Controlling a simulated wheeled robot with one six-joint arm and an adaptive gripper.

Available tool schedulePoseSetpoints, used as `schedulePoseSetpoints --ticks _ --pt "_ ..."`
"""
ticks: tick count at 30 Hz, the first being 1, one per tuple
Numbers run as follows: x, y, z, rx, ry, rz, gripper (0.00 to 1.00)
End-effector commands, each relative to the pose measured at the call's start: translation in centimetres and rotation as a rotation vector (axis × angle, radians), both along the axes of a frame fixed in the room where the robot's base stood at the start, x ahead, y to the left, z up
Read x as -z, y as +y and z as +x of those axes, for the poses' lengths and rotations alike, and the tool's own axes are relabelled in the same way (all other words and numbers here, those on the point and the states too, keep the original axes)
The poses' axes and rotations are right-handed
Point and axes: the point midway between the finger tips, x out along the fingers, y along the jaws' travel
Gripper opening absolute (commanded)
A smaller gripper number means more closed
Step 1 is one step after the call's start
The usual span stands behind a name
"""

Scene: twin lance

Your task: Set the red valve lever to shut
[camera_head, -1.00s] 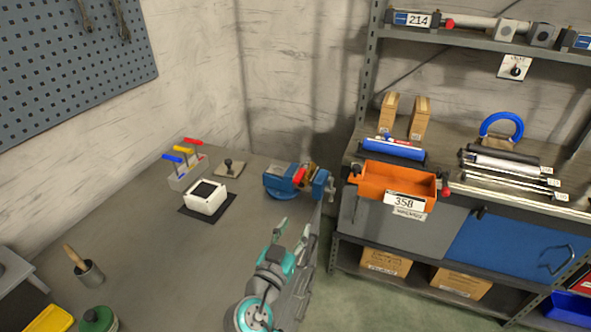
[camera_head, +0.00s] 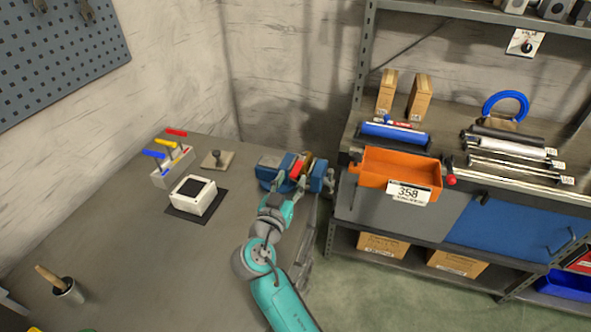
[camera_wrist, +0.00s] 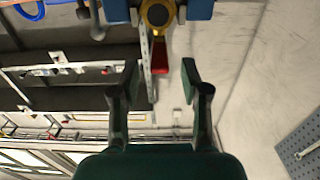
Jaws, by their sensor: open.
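A brass valve (camera_head: 309,160) with a red lever (camera_head: 296,170) sits between the jaws of a blue vise (camera_head: 268,173) at the bench's right edge. In the wrist view the valve (camera_wrist: 157,14) shows as a yellow ring with a dark centre at the top. The red lever (camera_wrist: 160,56) points from it toward my gripper (camera_wrist: 160,80). My gripper is open, its fingers on either side of the lever's line, with the lever's end apparently just beyond the fingertips. In the head view my gripper (camera_head: 289,187) is close in front of the vise and partly covers it.
A block with red, yellow and blue levers (camera_head: 172,168) stands at the bench's back left, beside a white box (camera_head: 192,197) on a black mat. An orange bin (camera_head: 400,165) stands on the shelf right of the vise. The bench middle is clear.

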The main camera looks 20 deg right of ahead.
Motion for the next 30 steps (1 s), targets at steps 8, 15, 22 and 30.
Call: schedulePoseSetpoints --ticks 8,15,22,30 --pt "0.0 -2.2 3.0 0.001 0.000 0.000 0.46" --pt "0.0 -2.7 3.7 0.000 -0.001 0.001 0.46" --pt "0.0 -2.7 3.6 0.000 -0.001 0.001 0.36" --pt "0.0 -2.7 3.6 0.000 -0.001 0.001 0.00"
